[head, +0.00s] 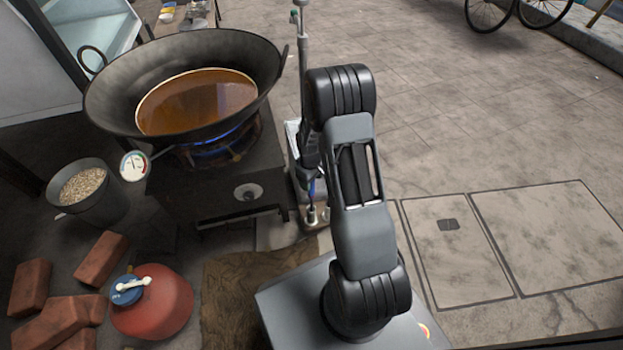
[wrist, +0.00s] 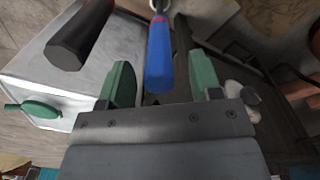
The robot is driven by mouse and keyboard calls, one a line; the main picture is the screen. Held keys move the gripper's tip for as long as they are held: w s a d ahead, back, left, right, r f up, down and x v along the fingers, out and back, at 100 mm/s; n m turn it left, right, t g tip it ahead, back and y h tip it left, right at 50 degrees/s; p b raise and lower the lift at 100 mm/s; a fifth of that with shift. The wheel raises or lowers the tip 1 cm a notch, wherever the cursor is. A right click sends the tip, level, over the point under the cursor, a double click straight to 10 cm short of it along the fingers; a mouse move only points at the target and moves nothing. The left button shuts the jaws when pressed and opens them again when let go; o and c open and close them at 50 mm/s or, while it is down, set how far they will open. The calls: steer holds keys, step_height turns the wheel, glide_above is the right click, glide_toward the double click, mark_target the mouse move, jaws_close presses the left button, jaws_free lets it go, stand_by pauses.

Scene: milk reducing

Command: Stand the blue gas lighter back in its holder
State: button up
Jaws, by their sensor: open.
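The blue gas lighter (wrist: 159,60) shows in the wrist view between the two green fingers of my gripper (wrist: 163,85). Its blue handle points toward the palm, and a red band and metal part lie at its far end. The fingers are open and apart from the handle on both sides. In the head view a small blue piece of the lighter (head: 311,188) shows beside my arm, and the gripper is mostly hidden there. A ring-like metal piece around the lighter's far end, perhaps the holder, is cut off at the wrist view's top edge.
A dark-handled tool (wrist: 80,38) lies left of the lighter over a pale metal surface (wrist: 40,75). A large wok (head: 110,105) of brown liquid sits over a blue flame on the stove (head: 215,190). A red gas cylinder (head: 160,305) and bricks (head: 60,320) stand lower left. Pavement at right is open.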

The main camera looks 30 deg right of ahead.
step_height(320, 180, up, 14)
steer(key=p, duration=0.6)
stand_by(0.4)
step_height(320, 180, up, 9)
steer(key=p, duration=0.7)
stand_by(0.4)
